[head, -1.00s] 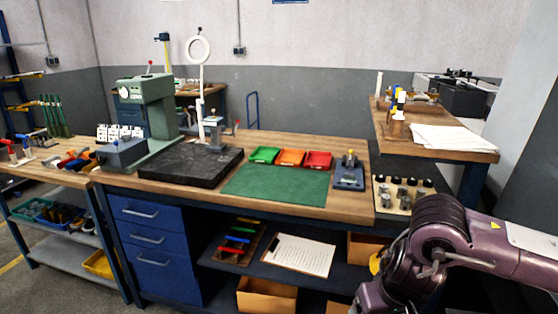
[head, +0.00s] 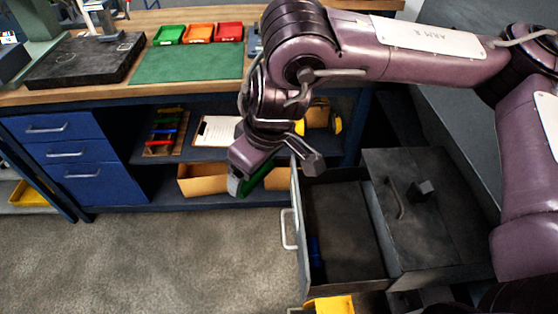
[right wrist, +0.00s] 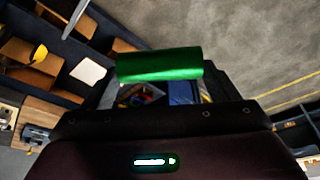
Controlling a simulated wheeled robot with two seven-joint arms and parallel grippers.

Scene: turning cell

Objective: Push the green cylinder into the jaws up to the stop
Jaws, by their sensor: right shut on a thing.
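The green cylinder (right wrist: 160,66) lies crosswise between the fingertips of my right gripper (right wrist: 158,82) in the right wrist view. In the head view my right gripper (head: 247,180) points down in front of the bench, and the green cylinder (head: 258,178) shows only partly beside its fingers. My right gripper is shut on it, in the air, left of an open drawer. I cannot make out the jaws or the stop in these frames. My left gripper is not in view.
A grey drawer unit (head: 425,215) stands at lower right, with its drawer (head: 340,225) pulled open. The bench (head: 120,92) with a green mat (head: 190,63) is behind. Cardboard boxes (head: 203,181) sit on the lower shelf. The floor (head: 160,255) at left is clear.

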